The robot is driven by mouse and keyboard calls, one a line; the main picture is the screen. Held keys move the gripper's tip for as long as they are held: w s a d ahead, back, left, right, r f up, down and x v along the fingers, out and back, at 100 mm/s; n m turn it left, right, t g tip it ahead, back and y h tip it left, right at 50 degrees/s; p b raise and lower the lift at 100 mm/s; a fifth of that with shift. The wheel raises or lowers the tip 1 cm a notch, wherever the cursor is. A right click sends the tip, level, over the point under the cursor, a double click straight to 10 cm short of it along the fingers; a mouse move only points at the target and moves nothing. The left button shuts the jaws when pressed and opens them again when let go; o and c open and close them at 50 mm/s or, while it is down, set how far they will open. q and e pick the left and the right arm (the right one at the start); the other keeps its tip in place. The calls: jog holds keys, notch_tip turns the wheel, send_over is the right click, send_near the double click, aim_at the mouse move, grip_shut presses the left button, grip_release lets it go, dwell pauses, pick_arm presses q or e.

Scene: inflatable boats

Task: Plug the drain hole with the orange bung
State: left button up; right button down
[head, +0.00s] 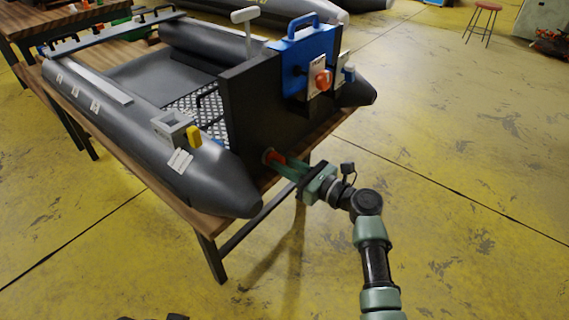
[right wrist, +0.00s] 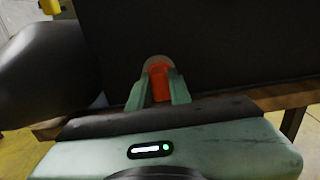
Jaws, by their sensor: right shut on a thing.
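The grey inflatable boat (head: 215,180) lies on a wooden table, its black transom (head: 262,115) facing me. My right gripper (head: 284,164) is at the low part of the transom, shut on the orange bung (head: 275,158). In the right wrist view the bung (right wrist: 161,84) sits between the two green fingers (right wrist: 158,92), its far end against a pale round rim (right wrist: 154,64) on the transom. The drain hole itself is covered by the bung and fingers, so I cannot tell how deep the bung is. My left gripper is not in view.
A blue clamp-on unit (head: 308,60) with a red knob (head: 322,80) hangs on the transom's upper right. The table edge (head: 185,205) runs under the boat. Another grey boat (head: 320,8) lies behind. The yellow floor (head: 460,190) to the right is clear.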

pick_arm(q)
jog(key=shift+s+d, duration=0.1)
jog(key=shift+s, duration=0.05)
pick_arm(e)
jog(key=shift+w+a+r, duration=0.45)
jog(key=shift+a, duration=0.3)
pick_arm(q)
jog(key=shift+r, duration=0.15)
pick_arm(e)
jog(key=shift+d, duration=0.1)
dwell(0.3)
jog(key=shift+s, duration=0.1)
jog(key=shift+s+d+f+p, duration=0.1)
jog(key=shift+s+d+p, duration=0.1)
jog(key=shift+p, duration=0.25)
jog(key=shift+s+d+f, duration=0.1)
jog(key=shift+s+d, duration=0.1)
jog(key=shift+d, duration=0.05)
jog(key=shift+s+d+p, duration=0.25)
jog(key=shift+d+p, duration=0.05)
jog(key=shift+d, duration=0.05)
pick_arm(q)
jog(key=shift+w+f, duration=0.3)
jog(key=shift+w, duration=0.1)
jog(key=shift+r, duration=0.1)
pick_arm(e)
jog(key=shift+d, duration=0.1)
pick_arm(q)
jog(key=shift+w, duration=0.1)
